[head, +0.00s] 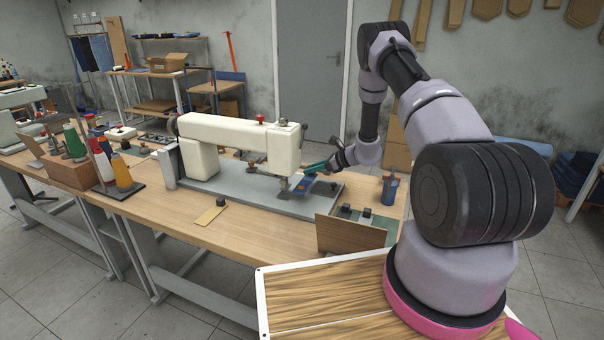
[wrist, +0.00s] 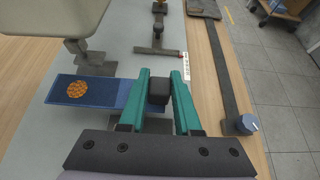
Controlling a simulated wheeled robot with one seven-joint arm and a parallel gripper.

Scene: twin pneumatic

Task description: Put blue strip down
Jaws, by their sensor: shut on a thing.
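The blue strip (wrist: 92,92) bears a round orange patch and lies nearly level beside the sewing machine's presser foot (wrist: 96,66) in the wrist view. It also shows below the machine head in the head view (head: 303,186). My gripper (wrist: 160,76) has green fingers closed on a dark block (wrist: 158,92) at the right end of the strip. In the head view my gripper (head: 316,167) is at the right side of the machine's needle end. I cannot tell whether the strip touches the machine bed (head: 245,184).
The cream sewing machine (head: 240,140) stands on a wooden table (head: 190,228). A wooden panel (head: 340,235) with small dark blocks is at the table's front right. A blue bottle (head: 389,190) stands near the right edge. Thread cones (head: 121,172) stand at left.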

